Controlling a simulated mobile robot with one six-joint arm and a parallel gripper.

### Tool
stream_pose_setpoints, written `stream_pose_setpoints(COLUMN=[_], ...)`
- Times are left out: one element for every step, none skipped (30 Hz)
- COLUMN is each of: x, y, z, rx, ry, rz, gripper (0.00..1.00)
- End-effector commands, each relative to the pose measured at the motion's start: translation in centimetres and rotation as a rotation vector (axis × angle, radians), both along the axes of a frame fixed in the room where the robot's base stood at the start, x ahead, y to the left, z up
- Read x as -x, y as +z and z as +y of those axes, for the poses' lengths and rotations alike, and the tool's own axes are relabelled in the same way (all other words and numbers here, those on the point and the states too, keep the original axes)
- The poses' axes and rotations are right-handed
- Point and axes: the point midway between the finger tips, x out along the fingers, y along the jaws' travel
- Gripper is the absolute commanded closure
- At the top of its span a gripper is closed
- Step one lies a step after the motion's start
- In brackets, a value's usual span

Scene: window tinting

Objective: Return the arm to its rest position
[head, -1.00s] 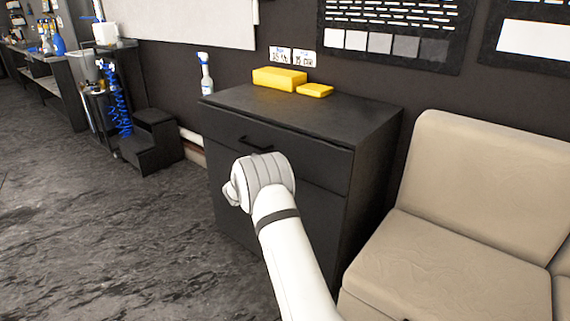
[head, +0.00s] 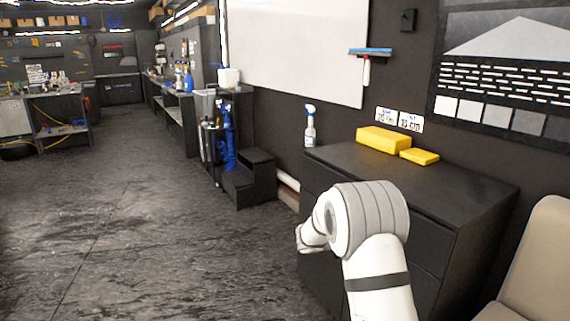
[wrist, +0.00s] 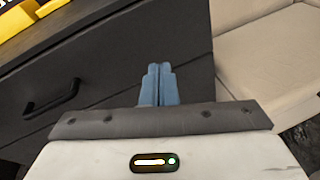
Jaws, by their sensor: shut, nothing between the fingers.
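My white arm (head: 372,225) shows in the head view, bent in front of the dark cabinet. My gripper (wrist: 159,68) shows in the wrist view, its two blue fingers close together with nothing between them. The fingers point towards the cabinet front, to the right of the black drawer handle (wrist: 53,96). In the head view the gripper's fingers are hidden behind the arm.
The black cabinet (head: 480,190) bears two yellow blocks (head: 383,139) and a spray bottle (head: 310,127). A beige sofa (head: 540,255) stands at the right. Black steps (head: 250,185) stand left of the cabinet. The floor (head: 120,220) at left is clear.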

Motion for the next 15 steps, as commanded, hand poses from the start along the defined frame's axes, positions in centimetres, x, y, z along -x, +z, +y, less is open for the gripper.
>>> stream_pose_setpoints(x=[2.2,3.5,5.3,6.7,8.0,9.8,11.2,12.5,14.3,15.6,16.9,18.7,19.9,21.2,22.8], y=[3.3,4.3,5.5,6.4,7.2,8.2,9.0,9.8,10.7,11.4,12.0,12.9,13.5,14.1,14.9], z=[-0.4,-0.6,-0.7,-0.8,-0.8,-0.7,-0.6,-0.4,-0.1,0.1,0.5,0.9,1.3,1.8,2.4], rx=[-0.074,-0.121,-0.184,-0.230,-0.276,-0.339,-0.383,-0.430,-0.491,-0.536,-0.582,-0.641,-0.687,-0.732,-0.791], ry=[-0.053,-0.088,-0.133,-0.167,-0.204,-0.250,-0.285,-0.321,-0.368,-0.404,-0.441,-0.489,-0.526,-0.563,-0.614], rz=[-0.041,-0.063,-0.096,-0.119,-0.144,-0.178,-0.203,-0.230,-0.264,-0.292,-0.318,-0.354,-0.383,-0.410,-0.448], gripper=[1.00,1.00,1.00,1.00,1.00,1.00,1.00,1.00,1.00,1.00,1.00,1.00,1.00,1.00,1.00])
